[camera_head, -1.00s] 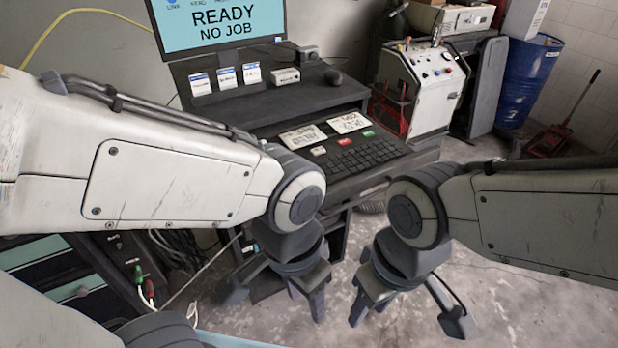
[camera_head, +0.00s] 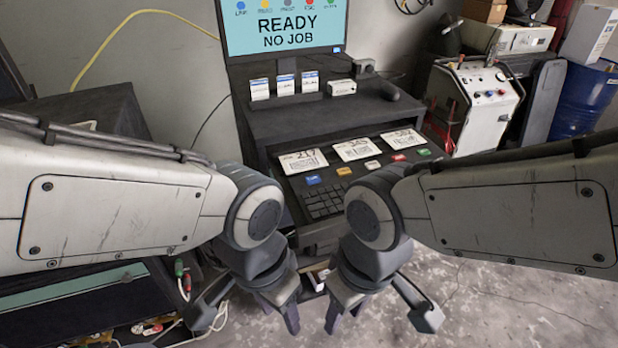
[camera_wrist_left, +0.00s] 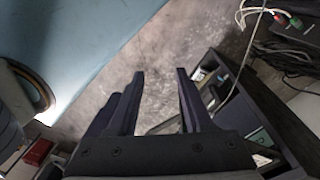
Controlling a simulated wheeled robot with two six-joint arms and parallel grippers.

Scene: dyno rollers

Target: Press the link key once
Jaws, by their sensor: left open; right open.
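The console's screen (camera_head: 285,28) reads READY NO JOB, with a row of coloured dots on top; the blue dot is labelled LINK. On the keyboard shelf, a row of coloured keys lies below three paper cards. The blue key (camera_head: 313,180) is leftmost, matching the LINK dot's colour; its own lettering is unreadable. My left gripper (camera_head: 283,312) is open and empty, low in front of the console, below the keyboard in the picture. Its open fingers also show in the left wrist view (camera_wrist_left: 160,95), over bare floor. My right gripper (camera_head: 342,312) is open and empty close beside it.
A yellow key (camera_head: 344,171), white key (camera_head: 373,165), red key (camera_head: 399,157) and green key (camera_head: 424,152) continue the row. The black keyboard (camera_head: 324,203) is partly hidden by my right arm. A white machine (camera_head: 485,100) and blue barrel (camera_head: 585,100) stand right.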

